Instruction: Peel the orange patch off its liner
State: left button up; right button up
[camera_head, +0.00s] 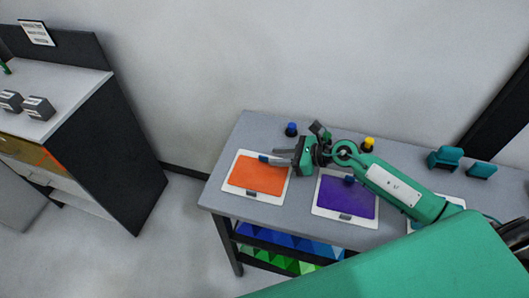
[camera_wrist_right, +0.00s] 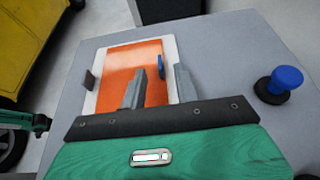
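The orange patch (camera_head: 258,175) lies flat on its white liner (camera_head: 236,188) at the left end of the table. A blue tab (camera_head: 263,158) stands at the patch's far edge. My right gripper (camera_head: 275,157) reaches in from the right, with its fingers over the far right part of the patch. In the right wrist view the fingers (camera_wrist_right: 160,86) are spread apart. The blue tab (camera_wrist_right: 162,66) shows between and beyond them, and the orange patch (camera_wrist_right: 120,66) lies below. I cannot tell whether a finger touches the tab.
A purple patch (camera_head: 345,199) on a white liner lies right of the orange one. A blue-topped knob (camera_head: 291,129) and a yellow-topped knob (camera_head: 367,144) stand along the back of the grey table (camera_head: 222,195). Teal blocks (camera_head: 445,157) stand at the right.

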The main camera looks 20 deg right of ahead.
aim_at(265, 157)
jog(key=shift+p+x, duration=0.6)
jog(key=shift+x, duration=2.1)
grip_shut()
